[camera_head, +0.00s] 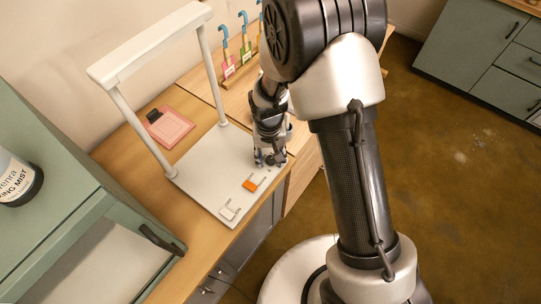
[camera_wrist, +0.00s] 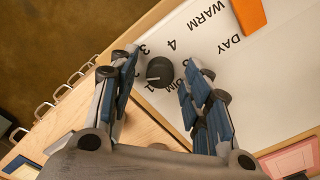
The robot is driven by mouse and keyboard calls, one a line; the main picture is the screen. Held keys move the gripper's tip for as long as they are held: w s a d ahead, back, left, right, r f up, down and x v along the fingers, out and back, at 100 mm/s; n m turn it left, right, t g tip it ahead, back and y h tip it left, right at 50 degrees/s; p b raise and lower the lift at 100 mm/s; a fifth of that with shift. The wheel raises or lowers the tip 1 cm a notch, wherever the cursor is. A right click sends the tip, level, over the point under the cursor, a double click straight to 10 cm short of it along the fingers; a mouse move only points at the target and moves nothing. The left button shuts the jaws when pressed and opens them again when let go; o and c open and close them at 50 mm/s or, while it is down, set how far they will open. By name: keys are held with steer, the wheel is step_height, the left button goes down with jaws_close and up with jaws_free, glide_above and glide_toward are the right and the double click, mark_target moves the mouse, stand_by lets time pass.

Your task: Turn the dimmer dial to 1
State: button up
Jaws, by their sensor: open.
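The dimmer dial (camera_wrist: 160,72) is a small black round knob on a white panel, marked DIM, with numerals around it. A pale pointer line on the knob points toward the left of the wrist view, on the side of the 1 and 2; I cannot tell the exact number. My gripper (camera_wrist: 160,64) is open, with one finger on each side of the dial and a visible gap to each. In the head view my gripper (camera_head: 270,160) is low at the panel's right end and hides the dial.
The white panel (camera_head: 195,172) lies on a wooden table under a white arch (camera_head: 150,45). An orange rocker (camera_head: 249,185) and a white switch (camera_head: 229,212) sit near the dial. A rack (camera_head: 238,72) with hanging tools stands beyond.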

steer(key=shift+c, duration=0.3)
jaws_close()
steer(key=shift+n, duration=0.4)
steer(key=n, duration=0.5)
steer(key=n+p, duration=0.1)
steer(key=n, duration=0.5)
stand_by(0.6)
